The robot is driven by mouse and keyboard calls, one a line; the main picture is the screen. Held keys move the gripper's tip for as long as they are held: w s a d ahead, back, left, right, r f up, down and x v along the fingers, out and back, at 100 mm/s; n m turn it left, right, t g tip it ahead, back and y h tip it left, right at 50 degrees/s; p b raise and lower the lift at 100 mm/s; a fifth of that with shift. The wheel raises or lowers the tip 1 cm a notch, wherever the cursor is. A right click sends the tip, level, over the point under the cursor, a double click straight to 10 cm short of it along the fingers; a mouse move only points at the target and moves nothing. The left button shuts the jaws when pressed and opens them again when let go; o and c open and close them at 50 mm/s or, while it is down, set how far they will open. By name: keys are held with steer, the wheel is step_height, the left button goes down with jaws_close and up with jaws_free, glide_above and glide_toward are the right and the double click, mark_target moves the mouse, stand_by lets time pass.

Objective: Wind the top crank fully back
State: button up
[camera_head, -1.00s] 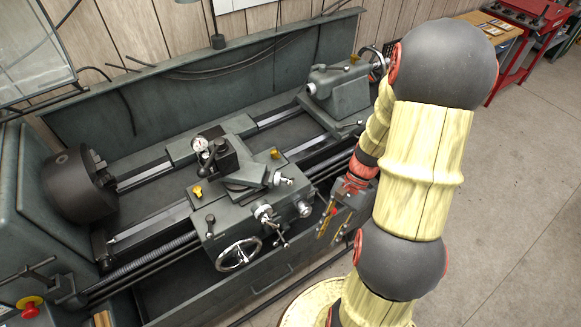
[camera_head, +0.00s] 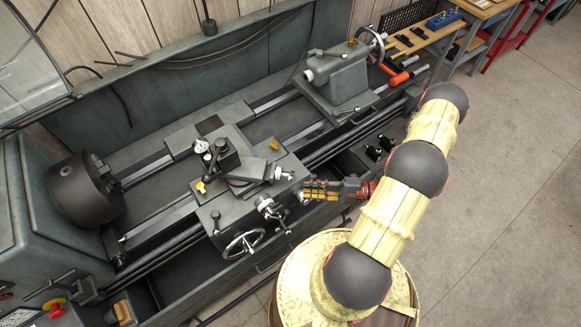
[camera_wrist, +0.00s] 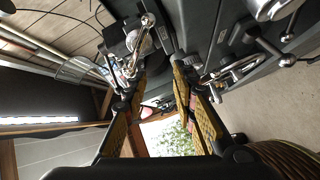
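The top crank (camera_head: 283,174) is a small chrome handle on the right end of the lathe's upper slide. In the wrist view, a chrome crank with a ball-ended arm (camera_wrist: 146,28), which looks like the top crank, lies just beyond the left fingertip. My gripper (camera_head: 306,190) reaches in from the right, its fingertips close to the top crank and slightly right of and below it. In the wrist view my gripper (camera_wrist: 159,72) has its two fingers apart with nothing held between them. Whether a finger touches the crank cannot be told.
A lower chrome crank (camera_head: 268,207) sits below the top crank, close to my gripper. The large handwheel (camera_head: 243,243) is further down on the carriage. The tailstock (camera_head: 337,82) stands behind to the right. Open floor (camera_head: 500,200) lies on the right.

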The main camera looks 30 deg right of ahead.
mark_target(292, 175)
steer(key=shift+w+a+r+m+t+h+p, duration=0.1)
steer(key=shift+w+a+r+m+t+p, duration=0.35)
steer(key=shift+w+m, duration=0.75)
steer(key=shift+w+a+r+m+h+p, duration=0.1)
steer(key=shift+w+a+m, duration=0.7)
steer(key=shift+w, duration=0.55)
steer(key=shift+w+a+r+m+t+h+p, duration=0.1)
steer(key=shift+w+a+r+m+t+p, duration=0.3)
steer(key=shift+w+m, duration=0.8)
steer(key=shift+w+f, duration=0.1)
steer(key=shift+c, duration=0.4)
jaws_close()
